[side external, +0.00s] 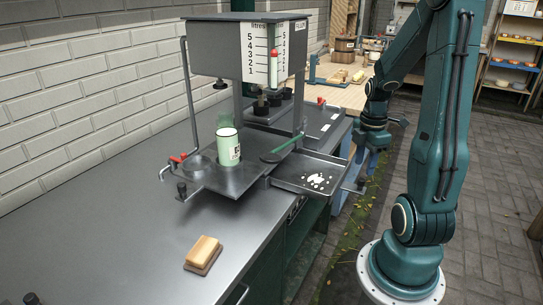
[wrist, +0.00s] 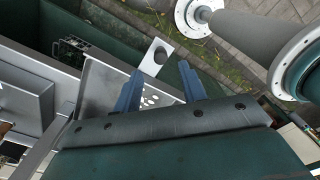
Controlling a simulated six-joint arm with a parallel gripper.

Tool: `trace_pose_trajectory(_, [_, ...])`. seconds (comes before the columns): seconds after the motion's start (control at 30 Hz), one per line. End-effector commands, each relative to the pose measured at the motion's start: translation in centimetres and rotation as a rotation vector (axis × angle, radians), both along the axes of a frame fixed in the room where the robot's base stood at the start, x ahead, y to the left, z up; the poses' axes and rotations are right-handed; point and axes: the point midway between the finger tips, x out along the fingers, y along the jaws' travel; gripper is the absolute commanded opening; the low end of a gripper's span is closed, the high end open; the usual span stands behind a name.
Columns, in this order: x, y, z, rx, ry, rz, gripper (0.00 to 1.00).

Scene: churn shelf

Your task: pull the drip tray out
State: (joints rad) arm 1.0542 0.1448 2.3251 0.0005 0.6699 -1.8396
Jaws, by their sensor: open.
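The drip tray (side external: 292,181) is a shallow dark metal tray at the right of the dispenser, reaching past the counter's edge. White spots show on its floor. A short bar with a dark upright knob (side external: 361,184) sticks out from its outer edge. In the wrist view, part of the drip tray (wrist: 98,88) shows beyond my fingers, with a pale tab and round dark knob (wrist: 160,56) past it. My gripper (side external: 366,163) is open, with blue fingers pointing down, above and beyond the tray's outer side. In the wrist view my gripper (wrist: 161,68) holds nothing.
The grey dispenser (side external: 240,45) with a litre scale stands behind the tray. A wooden brush (side external: 203,252) lies on the front counter. Paved floor is right of the counter.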

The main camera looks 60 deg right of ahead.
Motion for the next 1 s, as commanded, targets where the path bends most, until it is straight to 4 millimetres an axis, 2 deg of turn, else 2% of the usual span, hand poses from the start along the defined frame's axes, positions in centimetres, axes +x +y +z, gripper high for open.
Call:
trace_pose_trajectory(0.3, [0.0,-0.1,5.1,-0.006,-0.003,0.0,0.41])
trace_pose_trajectory(0.5, [0.0,-0.1,7.5,-0.004,-0.001,-0.001,0.41])
trace_pose_trajectory(0.7, [0.0,0.0,8.7,-0.002,-0.001,-0.001,0.41])
trace_pose_trajectory(1.0, [0.0,0.0,8.8,-0.001,0.0,-0.001,0.41])
